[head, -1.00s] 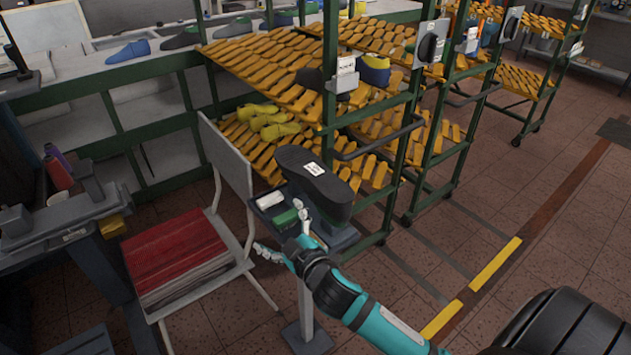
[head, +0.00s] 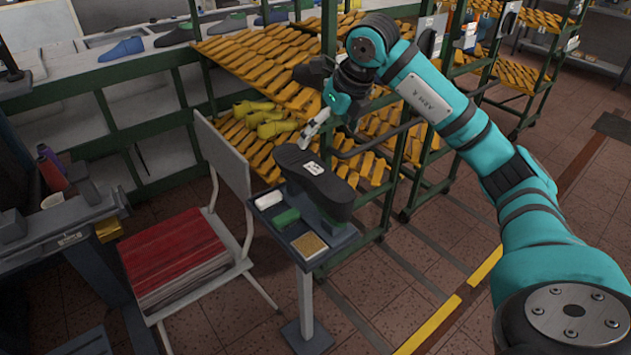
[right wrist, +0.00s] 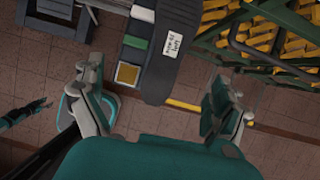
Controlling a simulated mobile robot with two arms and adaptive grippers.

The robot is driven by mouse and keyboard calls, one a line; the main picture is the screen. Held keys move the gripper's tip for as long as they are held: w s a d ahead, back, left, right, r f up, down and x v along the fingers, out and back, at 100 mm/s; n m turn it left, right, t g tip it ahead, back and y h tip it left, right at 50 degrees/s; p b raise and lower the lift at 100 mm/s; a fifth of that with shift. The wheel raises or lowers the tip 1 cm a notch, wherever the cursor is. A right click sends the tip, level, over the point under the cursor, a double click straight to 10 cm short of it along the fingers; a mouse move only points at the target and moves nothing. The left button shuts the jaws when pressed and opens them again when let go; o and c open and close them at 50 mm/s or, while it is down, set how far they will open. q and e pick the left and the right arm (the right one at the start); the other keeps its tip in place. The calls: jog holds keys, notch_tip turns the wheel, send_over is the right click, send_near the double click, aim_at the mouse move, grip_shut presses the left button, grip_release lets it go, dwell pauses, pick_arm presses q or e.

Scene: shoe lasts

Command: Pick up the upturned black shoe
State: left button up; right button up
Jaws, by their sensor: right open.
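The upturned black shoe (head: 315,182) rests sole up on a stand, with a white label on its sole. In the right wrist view the shoe (right wrist: 168,75) lies ahead, between and beyond the fingers. My right gripper (head: 318,127) is above the shoe and towards the rack side in the head view, apart from it. Its two fingers are spread wide and empty in the right wrist view (right wrist: 158,105). The left gripper does not show in the head view. A dark jointed shape (right wrist: 25,113) at the left edge of the right wrist view may be my left gripper; its jaws are unclear.
The stand's grey tray (head: 340,238) holds a white block, a green block (head: 286,218) and a tan pad (head: 309,245). A chair (head: 222,160) with red sheets stands left. A green rack (head: 330,60) with yellow slats stands close behind.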

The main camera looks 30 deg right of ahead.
jog(key=p, duration=0.2)
send_near(316, 171)
jog(key=shift+h, duration=0.3)
jog(key=x, duration=0.2)
jog(key=a+x, duration=0.1)
jog(key=x, duration=0.2)
jog(key=shift+r, duration=0.1)
jog(key=p+x, duration=0.2)
jog(key=x, duration=0.2)
jog(key=shift+d+f, duration=0.2)
jog(key=shift+f, duration=0.2)
jog(key=shift+w+f, duration=0.15)
jog(key=shift+f, duration=0.25)
jog(key=c, duration=1.6)
jog(key=shift+r, duration=0.15)
jog(key=shift+c, duration=0.7)
